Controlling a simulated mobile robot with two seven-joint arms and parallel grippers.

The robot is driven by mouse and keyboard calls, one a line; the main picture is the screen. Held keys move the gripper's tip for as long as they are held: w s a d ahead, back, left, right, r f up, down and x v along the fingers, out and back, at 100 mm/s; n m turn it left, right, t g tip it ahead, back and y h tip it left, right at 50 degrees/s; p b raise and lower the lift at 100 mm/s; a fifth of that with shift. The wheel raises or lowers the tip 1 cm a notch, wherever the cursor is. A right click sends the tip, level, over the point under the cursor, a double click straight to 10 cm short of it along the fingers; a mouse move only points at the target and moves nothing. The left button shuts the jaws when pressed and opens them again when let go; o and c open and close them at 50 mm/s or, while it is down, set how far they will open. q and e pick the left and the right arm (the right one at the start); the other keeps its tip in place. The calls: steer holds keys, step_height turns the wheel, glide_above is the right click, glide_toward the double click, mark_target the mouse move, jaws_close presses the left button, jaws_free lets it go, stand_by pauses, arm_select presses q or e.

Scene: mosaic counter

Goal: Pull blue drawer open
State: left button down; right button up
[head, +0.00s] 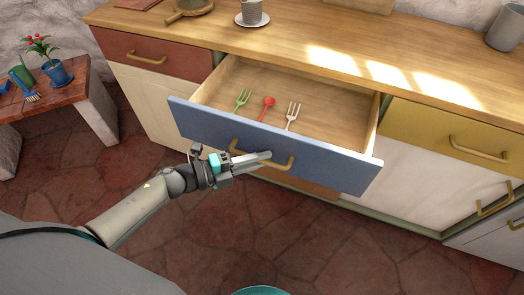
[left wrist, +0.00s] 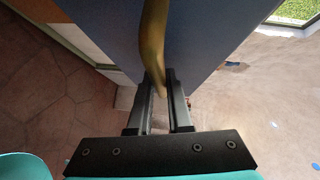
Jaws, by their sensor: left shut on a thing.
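The blue drawer (head: 330,167) is pulled out from the wooden-topped counter, and its inside shows in the head view. Its front also fills the upper middle of the left wrist view (left wrist: 215,30). A brass handle (head: 290,163) is on the drawer front; it also shows in the left wrist view (left wrist: 152,45). My left gripper (head: 266,158) is at the handle, with its fingers shut on the bar. In the left wrist view the handle runs down between the two fingers (left wrist: 160,100). My right gripper is not in view.
A green fork (head: 242,99), a red spoon (head: 267,105) and a pale fork (head: 292,114) lie in the drawer. A red drawer (head: 150,55) is at left, a yellow drawer (head: 450,135) at right. A low bench (head: 85,95) stands at far left. Tiled floor in front is mostly clear.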

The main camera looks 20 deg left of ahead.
arm_select(q)
steer(key=shift+s, duration=0.2)
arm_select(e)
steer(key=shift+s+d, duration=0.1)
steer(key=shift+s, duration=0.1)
arm_select(q)
steer(key=c, duration=0.8)
jaws_free()
steer(key=shift+c, duration=0.2)
steer(key=p+v, duration=0.2)
steer(key=v, duration=1.3)
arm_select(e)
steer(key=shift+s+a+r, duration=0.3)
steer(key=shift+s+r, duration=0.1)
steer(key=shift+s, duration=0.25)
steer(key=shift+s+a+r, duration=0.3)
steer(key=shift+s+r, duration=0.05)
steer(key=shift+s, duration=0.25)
arm_select(q)
steer(key=shift+a, duration=0.1)
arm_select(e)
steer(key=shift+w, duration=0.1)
